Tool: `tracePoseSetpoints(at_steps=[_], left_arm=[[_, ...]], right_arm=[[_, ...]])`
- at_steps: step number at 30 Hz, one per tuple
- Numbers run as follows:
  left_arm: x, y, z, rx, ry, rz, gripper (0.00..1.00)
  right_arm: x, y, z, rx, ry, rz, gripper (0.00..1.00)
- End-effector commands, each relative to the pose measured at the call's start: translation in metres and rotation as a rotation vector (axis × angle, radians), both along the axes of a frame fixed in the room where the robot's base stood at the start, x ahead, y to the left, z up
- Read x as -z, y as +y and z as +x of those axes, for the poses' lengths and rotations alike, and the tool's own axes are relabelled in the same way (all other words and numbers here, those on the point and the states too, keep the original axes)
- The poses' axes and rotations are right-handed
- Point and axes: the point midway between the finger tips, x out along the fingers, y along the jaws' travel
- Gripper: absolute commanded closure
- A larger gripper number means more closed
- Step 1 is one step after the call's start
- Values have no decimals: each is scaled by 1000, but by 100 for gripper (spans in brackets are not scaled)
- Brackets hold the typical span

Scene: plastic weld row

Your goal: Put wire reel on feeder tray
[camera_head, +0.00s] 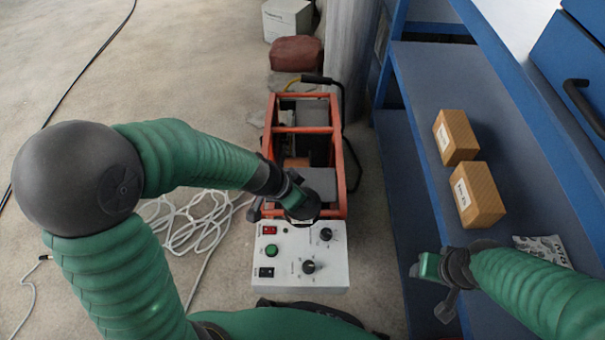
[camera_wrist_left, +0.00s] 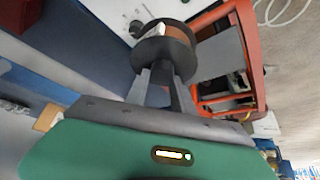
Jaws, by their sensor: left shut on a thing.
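The wire reel (camera_wrist_left: 176,50), a dark spool with brownish wire and a pale label, sits between the fingers of my left gripper (camera_wrist_left: 165,88) in the left wrist view. In the head view my left gripper (camera_head: 300,208) points down over the near end of the orange-framed machine (camera_head: 302,130), just behind its white control panel (camera_head: 300,268); the arm mostly hides the reel there. A grey flat surface (camera_head: 320,180) inside the frame may be the feeder tray; I cannot tell for sure. My right gripper (camera_head: 436,285) is low at the right, its fingers unclear.
A blue shelf (camera_head: 415,110) at the right holds two cardboard boxes (camera_head: 456,137) (camera_head: 477,195) and a patterned packet (camera_head: 543,249). A white cable (camera_head: 190,228) lies coiled on the floor left of the machine. A reddish bag (camera_head: 296,53) lies behind it.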

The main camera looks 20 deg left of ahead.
Motion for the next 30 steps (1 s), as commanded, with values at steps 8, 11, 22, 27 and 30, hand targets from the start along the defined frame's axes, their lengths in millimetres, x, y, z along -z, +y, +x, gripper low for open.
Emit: tracePoseSetpoints(at_steps=[8,11,22,27,30], left_arm=[[5,20,73,2,-4,2,100],[8,26,93,3,-3,3,100],[34,34,115,0,-2,1,100],[47,34,116,-1,-3,1,100],[45,34,115,0,-3,1,100]], right_arm=[[-16,0,0,0,0,0,49],[-16,0,0,0,1,0,49],[3,0,0,0,0,0,49],[10,0,0,0,1,0,49],[8,0,0,0,1,0,49]])
